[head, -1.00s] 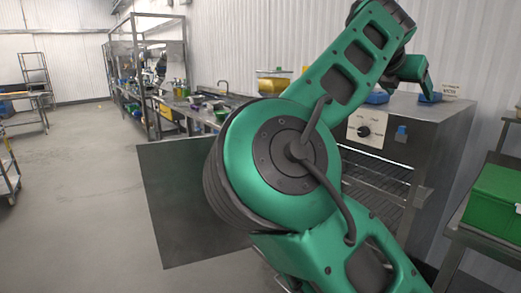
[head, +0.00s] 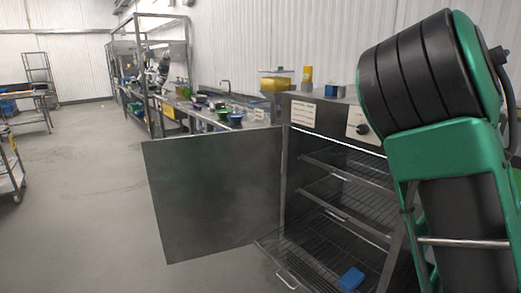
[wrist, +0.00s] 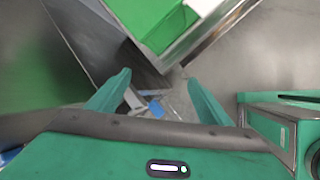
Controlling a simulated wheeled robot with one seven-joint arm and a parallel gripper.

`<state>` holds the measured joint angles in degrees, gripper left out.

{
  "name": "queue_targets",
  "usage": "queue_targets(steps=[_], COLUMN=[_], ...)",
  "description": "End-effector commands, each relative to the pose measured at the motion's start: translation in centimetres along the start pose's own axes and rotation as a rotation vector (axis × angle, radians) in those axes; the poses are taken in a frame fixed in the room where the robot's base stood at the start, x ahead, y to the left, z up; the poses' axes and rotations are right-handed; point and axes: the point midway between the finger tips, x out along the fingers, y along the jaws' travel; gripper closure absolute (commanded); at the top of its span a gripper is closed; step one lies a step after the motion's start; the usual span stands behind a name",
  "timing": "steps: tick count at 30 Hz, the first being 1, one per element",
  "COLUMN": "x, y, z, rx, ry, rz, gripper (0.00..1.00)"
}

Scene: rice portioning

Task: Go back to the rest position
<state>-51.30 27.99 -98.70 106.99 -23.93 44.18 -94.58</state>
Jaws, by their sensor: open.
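My gripper (wrist: 155,88) shows in the wrist view, with its two green fingers spread apart and nothing between them. Past the fingertips are the floor and a small blue thing, too unclear to name. In the head view my green and black arm fills the right side, and the gripper itself is out of that picture.
A metal cabinet (head: 298,140) stands with its door (head: 215,195) swung open to the left. A blue block (head: 351,278) lies on its low pulled-out rack. A green container (wrist: 160,22) tops the wrist view. The floor at left (head: 85,200) is clear.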

Motion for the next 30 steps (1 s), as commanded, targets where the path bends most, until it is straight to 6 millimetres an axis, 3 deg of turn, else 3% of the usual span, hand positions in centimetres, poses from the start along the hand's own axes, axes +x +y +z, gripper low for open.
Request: queue_targets(steps=[1,4,7,11,21,30], x=[2.0,4.8,6.3,6.6,1.7,-2.9], y=[-2.3,-6.4,-10.3,-15.1,-25.7,-34.2], z=[0.2,-0.4,-1.4,-3.0,-6.7,-8.1], rx=[0.106,0.314,0.509,0.743,1.264,1.661], ry=[0.053,0.13,0.189,0.239,0.224,0.052], rz=[-0.05,-0.151,-0.25,-0.371,-0.603,-0.648], gripper=[0.27,0.27,0.27,0.27,0.27,0.27])
